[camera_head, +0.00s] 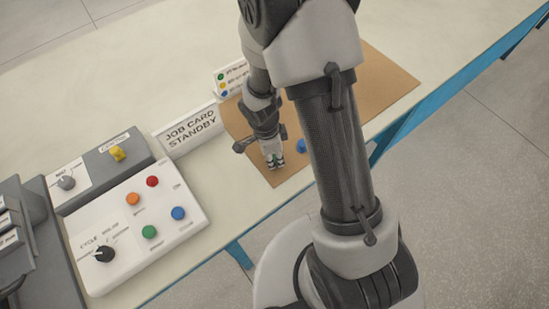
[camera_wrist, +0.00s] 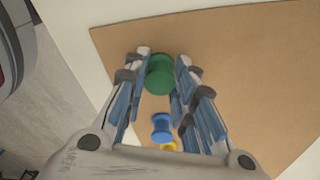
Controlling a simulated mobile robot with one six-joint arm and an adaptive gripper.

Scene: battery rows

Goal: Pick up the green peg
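The green peg (camera_wrist: 160,78) shows in the wrist view between the two fingertips of my gripper (camera_wrist: 163,64). The fingers are drawn in close on both sides of it, and they appear to hold it. In the head view my gripper (camera_head: 272,160) points down over the front left part of the brown mat (camera_head: 281,179), with a bit of green between its fingers. The height of the peg's lower end above the mat is hard to tell.
A blue peg (camera_head: 300,146) stands on the mat close by; the wrist view shows it with a yellow peg (camera_wrist: 169,146) behind. A job card sign (camera_head: 188,131) and a button panel (camera_head: 137,220) stand to the left. The mat's right part (camera_head: 385,85) looks clear.

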